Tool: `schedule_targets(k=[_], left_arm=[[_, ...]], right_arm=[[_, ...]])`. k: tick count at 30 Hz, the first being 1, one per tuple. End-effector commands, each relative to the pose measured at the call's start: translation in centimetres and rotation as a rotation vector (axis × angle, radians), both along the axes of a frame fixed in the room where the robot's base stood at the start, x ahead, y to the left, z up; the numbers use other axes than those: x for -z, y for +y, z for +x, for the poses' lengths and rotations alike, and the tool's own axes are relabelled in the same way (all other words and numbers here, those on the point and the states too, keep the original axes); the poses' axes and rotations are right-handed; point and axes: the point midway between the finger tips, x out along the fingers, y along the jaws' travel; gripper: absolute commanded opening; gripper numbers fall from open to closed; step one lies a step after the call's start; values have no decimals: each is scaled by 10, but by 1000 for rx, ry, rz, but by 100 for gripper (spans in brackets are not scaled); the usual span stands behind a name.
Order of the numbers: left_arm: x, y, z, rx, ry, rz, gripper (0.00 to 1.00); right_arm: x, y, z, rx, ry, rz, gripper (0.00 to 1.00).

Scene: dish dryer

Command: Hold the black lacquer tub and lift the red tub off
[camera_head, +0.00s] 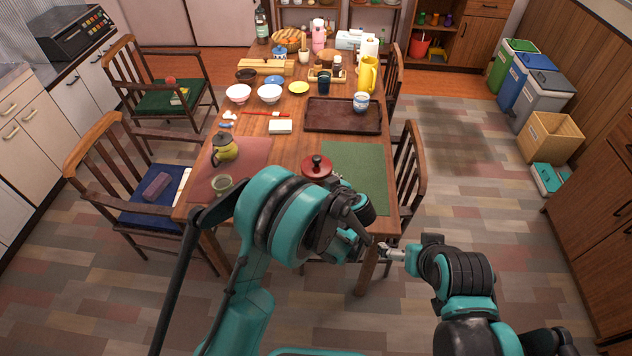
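A round red tub (317,167) with a black knob on top sits near the front edge of the wooden table, between a red mat and a green mat. I cannot make out a separate black lacquer tub; anything under the red piece is hidden. My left gripper (348,212) is just in front and to the right of the red tub, largely covered by my own arm. I cannot tell whether it touches the tub. My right gripper (388,252) is lower right, beyond the table's front edge and apart from the tub. Its finger opening is too small to judge.
The green mat (362,165) lies bare to the right. A teapot (224,148) and green cup (222,184) stand on the red mat (250,160). Behind are a dark tray (330,122) with a blue-white cup (361,101). Chairs flank the table.

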Motion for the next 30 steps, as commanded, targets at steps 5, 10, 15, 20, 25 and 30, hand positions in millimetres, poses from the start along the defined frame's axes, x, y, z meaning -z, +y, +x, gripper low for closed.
schedule_targets(k=[5, 10, 15, 20, 25, 30], left_arm=[[0, 11, 6, -2, -1, 1, 35], [0, 22, 13, -1, -1, 1, 35], [0, 34, 20, -1, -1, 1, 35], [0, 46, 26, -2, 0, 1, 35], [0, 57, 33, -2, 0, 0, 35], [0, 69, 40, -1, -1, 0, 35]], right_arm=[[2, 0, 0, 0, 0, 0, 98], [4, 0, 0, 0, 0, 0, 98], [6, 0, 0, 0, 0, 0, 98], [7, 0, 0, 0, 0, 0, 98], [9, 0, 0, 0, 0, 0, 98], [10, 0, 0, 0, 0, 0, 98]])
